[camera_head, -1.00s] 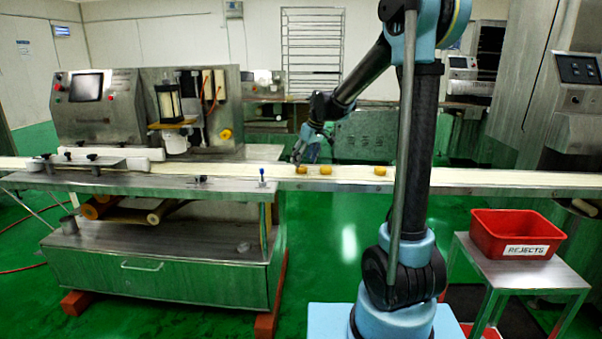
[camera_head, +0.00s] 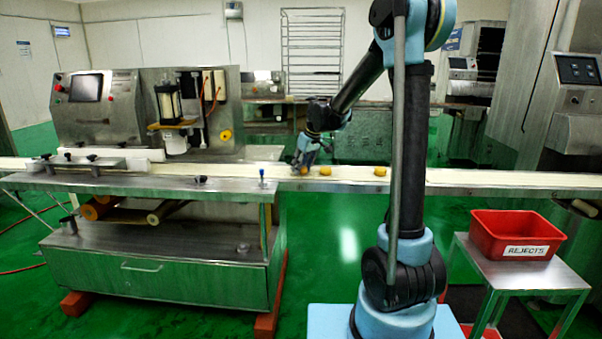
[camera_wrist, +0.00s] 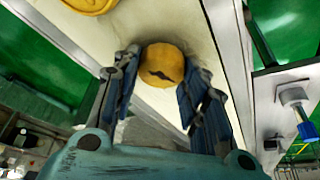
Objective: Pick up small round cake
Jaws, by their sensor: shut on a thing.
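A small round orange-yellow cake (camera_wrist: 162,65) sits between the two blue fingers of my gripper (camera_wrist: 163,78) in the wrist view. My gripper is shut on this cake. In the head view my gripper (camera_head: 302,166) is low over the pale conveyor belt (camera_head: 460,178), at the left end of the row of cakes, and largely hides the held cake. Whether that cake touches the belt is hard to tell. A second cake (camera_head: 325,171) rests on the belt just to its right, and a third cake (camera_head: 380,171) lies farther right. Another cake (camera_wrist: 90,4) shows at the wrist view's top edge.
The encrusting machine (camera_head: 150,110) stands at the left, with levers and a small blue-topped fitting (camera_head: 262,178) along the belt's near edge. A red rejects bin (camera_head: 517,232) sits on a metal table (camera_head: 540,273) at the lower right. The belt's right stretch is clear.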

